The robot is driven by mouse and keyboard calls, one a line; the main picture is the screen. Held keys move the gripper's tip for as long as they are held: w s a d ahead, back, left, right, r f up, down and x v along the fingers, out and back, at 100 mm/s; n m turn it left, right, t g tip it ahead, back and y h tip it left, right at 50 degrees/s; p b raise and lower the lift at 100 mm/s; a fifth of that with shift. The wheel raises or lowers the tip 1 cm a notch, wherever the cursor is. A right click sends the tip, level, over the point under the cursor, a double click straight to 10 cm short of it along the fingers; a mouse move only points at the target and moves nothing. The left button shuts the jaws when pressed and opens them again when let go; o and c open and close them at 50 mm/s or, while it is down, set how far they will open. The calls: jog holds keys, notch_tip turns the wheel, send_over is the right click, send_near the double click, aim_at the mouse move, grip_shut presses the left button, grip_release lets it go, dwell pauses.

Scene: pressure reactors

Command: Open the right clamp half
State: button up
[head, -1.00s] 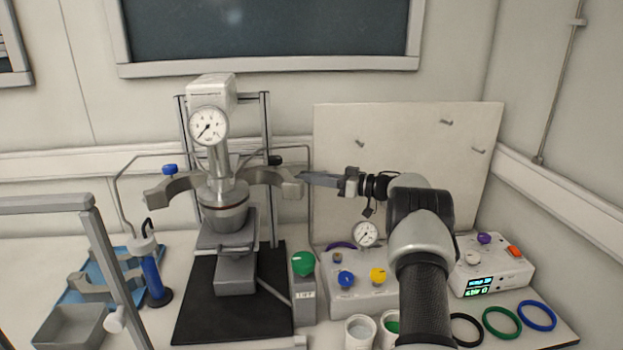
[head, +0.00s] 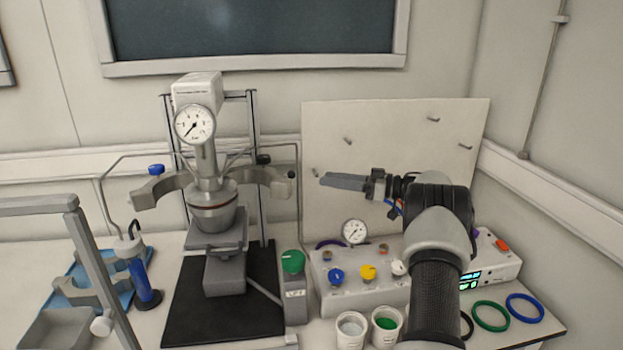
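The reactor vessel (head: 212,212) stands on its stand with a pressure gauge (head: 195,125) above it. The right clamp half (head: 268,180), a grey curved jaw, sticks out to the right of the vessel's head and appears swung outward. The left clamp half (head: 158,190) sticks out to the left in a similar way. My gripper (head: 323,180) is to the right of the right clamp half's outer end, with a visible gap between them. Its fingers point left and are seen from the side, so their opening is unclear. Nothing is seen held in it.
A control box (head: 365,285) with coloured knobs and a small gauge sits below my gripper. A green-knobbed valve block (head: 295,288) stands right of the black mat (head: 200,325). White cups (head: 350,330) are in front. A pegboard (head: 400,130) stands behind my arm.

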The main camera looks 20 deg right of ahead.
jog(key=v, duration=0.6)
jog(key=shift+s+d, duration=0.25)
jog(key=shift+d, duration=0.05)
